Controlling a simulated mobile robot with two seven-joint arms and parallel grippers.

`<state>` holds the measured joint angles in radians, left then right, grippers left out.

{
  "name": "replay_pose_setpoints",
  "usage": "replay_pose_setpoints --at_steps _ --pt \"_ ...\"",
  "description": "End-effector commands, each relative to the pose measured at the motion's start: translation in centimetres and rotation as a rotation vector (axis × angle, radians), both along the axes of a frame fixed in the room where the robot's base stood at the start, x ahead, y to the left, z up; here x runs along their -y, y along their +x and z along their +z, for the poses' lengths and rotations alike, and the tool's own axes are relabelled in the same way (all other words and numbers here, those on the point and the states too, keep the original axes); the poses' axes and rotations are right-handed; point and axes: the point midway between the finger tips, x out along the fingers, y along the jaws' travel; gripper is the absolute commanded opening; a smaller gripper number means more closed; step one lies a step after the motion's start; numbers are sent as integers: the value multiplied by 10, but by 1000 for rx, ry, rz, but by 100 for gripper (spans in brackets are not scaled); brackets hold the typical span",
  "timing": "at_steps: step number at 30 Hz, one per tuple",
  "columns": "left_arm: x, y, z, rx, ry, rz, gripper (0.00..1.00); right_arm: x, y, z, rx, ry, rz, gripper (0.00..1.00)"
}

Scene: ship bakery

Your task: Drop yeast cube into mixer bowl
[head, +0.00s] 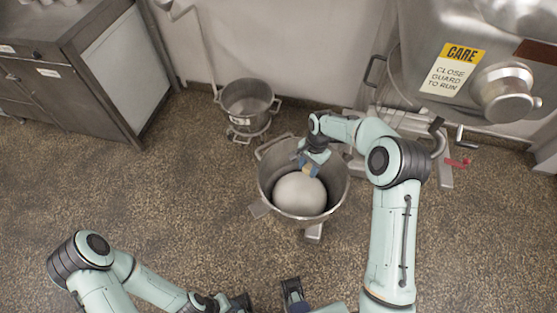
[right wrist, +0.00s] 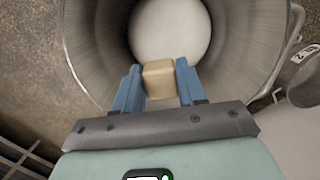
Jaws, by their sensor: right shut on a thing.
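The yeast cube (right wrist: 159,80) is a small tan block between the blue fingers of my right gripper (right wrist: 158,84). In the head view this gripper (head: 310,169) points down over the mixer bowl, and the cube is small there. The gripper is shut on the cube. The mixer bowl (head: 335,195) is a large steel bowl with a pale, rounded mass (head: 299,194) inside. It also shows in the right wrist view (right wrist: 95,50), with the cube seen against the inside of it. My left arm comes in at the bottom left; its gripper's jaws are unclear at the lower edge.
A smaller steel bowl (head: 248,104) on a low stand is behind the mixer bowl. The mixer machine (head: 430,45), with a yellow care sign, stands at the back right. A steel cabinet (head: 75,65) is at the back left. The speckled floor on the left is clear.

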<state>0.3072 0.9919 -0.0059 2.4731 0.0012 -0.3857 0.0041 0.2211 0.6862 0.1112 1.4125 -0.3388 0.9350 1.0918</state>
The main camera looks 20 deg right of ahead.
Motion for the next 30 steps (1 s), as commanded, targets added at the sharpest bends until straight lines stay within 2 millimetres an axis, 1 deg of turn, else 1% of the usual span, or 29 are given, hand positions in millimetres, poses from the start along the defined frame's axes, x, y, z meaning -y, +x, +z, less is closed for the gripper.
replay_pose_setpoints --at_steps 1,2,3,4,13,17,20,27,30 --pt "0 0 0 0 0 0 43 0 0 0 0 0 0 11" --pt "0 0 0 0 0 0 43 0 0 1 0 0 0 50" --pt "0 0 0 0 0 0 43 0 0 1 0 0 0 63" --pt "0 0 0 0 0 0 43 0 0 1 0 0 0 70" --pt "0 0 0 0 0 0 43 0 0 2 0 0 1 70" --pt "0 0 1 0 0 0 43 2 1 13 2 -1 0 70" --pt "0 1 2 1 0 0 43 4 3 30 4 -1 0 70" --pt "0 2 7 2 0 0 43 11 7 85 6 -1 -1 70" --pt "0 3 9 3 0 0 43 13 8 104 4 0 0 70"
